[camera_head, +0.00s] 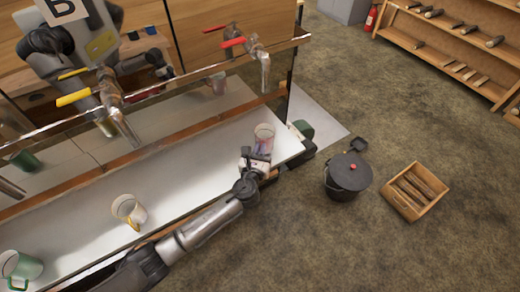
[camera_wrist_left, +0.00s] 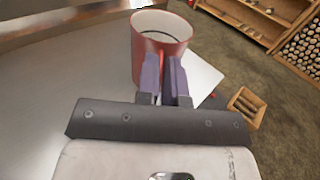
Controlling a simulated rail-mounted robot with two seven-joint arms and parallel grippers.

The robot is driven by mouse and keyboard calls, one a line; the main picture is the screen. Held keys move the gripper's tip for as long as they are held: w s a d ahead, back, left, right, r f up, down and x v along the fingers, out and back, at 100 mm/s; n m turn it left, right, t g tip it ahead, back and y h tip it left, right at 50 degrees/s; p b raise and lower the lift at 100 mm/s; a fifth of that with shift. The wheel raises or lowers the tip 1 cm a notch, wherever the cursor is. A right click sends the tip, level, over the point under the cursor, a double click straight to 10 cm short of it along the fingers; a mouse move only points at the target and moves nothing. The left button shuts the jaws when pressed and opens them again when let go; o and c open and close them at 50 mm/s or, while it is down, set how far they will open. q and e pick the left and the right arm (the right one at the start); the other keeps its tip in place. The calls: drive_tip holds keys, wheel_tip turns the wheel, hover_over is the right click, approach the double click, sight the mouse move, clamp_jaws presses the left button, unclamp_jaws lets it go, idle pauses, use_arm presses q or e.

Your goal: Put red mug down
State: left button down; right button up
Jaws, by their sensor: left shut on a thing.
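The red mug (camera_head: 264,134) is near the right end of the metal counter in the head view, where it looks pale and pinkish. In the left wrist view the red mug (camera_wrist_left: 158,50) stands upright with its open rim up, just beyond the fingers. My left gripper (camera_head: 258,158) is shut on the mug at its near side; in the wrist view the fingers of the left gripper (camera_wrist_left: 166,78) are close together against it. The part between the fingers is hidden. I cannot tell whether the mug's base touches the counter. My right gripper is not in view.
The counter (camera_head: 180,165) also bears a white mug with a yellow handle (camera_head: 129,209) and a green mug (camera_head: 20,266).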

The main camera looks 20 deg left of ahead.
use_arm(q)
drive_tip(key=c, duration=1.3)
unclamp_jaws()
drive_tip(key=shift+f, duration=0.1)
drive_tip(key=shift+o, duration=0.2)
drive_tip(key=shift+r, duration=0.2)
drive_tip(key=s+d+p, duration=0.2)
drive_tip(key=s, duration=1)
